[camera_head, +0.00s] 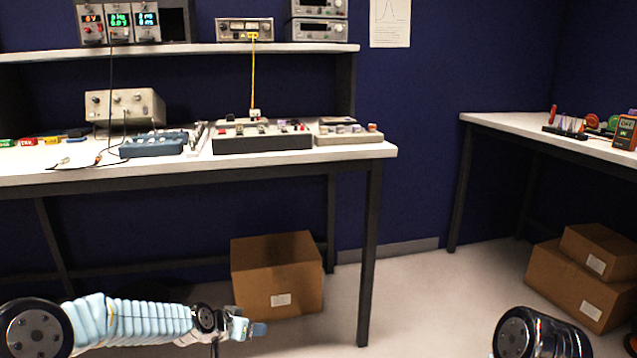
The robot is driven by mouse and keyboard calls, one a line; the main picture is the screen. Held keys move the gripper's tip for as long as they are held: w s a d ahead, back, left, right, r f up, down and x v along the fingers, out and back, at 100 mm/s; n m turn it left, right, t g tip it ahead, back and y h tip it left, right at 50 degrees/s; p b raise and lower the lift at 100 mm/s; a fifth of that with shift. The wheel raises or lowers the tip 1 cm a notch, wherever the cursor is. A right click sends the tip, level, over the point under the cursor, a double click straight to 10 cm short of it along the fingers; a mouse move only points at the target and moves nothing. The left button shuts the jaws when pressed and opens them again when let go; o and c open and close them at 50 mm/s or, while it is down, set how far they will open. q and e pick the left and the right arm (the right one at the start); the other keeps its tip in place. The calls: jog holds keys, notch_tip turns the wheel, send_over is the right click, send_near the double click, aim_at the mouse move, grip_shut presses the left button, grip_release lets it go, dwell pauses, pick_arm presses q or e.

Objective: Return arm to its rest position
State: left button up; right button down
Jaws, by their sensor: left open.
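My left arm comes in from the lower left, in a light blue ribbed sleeve. It lies roughly level across the picture, well below the workbench top. My left gripper (250,329) is at its end, open and empty, over the floor in front of a cardboard box. The gripper looks small and its fingers are partly hidden by the wrist. Of my right arm only a dark rounded link shows at the lower right edge; its gripper is out of the picture.
A white-topped workbench (345,153) with instruments stands ahead on the left. A second bench (494,119) stands at the right. A cardboard box (276,262) sits under the left bench, and stacked boxes (567,287) under the right. The floor (420,300) between is clear.

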pick_arm(q)
jog(key=s+d+f+n+g, duration=0.1)
jog(key=s+d+f+g, duration=0.1)
jog(key=s+f, duration=0.5)
jog(key=s+d+f+n+g, duration=0.1)
jog(key=s+d+f+g, duration=0.15)
jog(key=s+f, duration=0.45)
jog(key=s+f+n+g, duration=0.1)
jog(key=s+f, duration=0.1)
jog(key=s, duration=0.4)
jog(key=s+d+f+n+g, duration=0.1)
jog(key=s+f, duration=0.2)
jog(key=s, duration=0.4)
jog(key=s+f+n+g, duration=0.1)
jog(key=s+f, duration=0.1)
jog(key=s, duration=0.5)
jog(key=shift+s+d+f+p, duration=0.2)
jog(key=shift+f+p, duration=0.1)
jog(key=shift+p, duration=0.1)
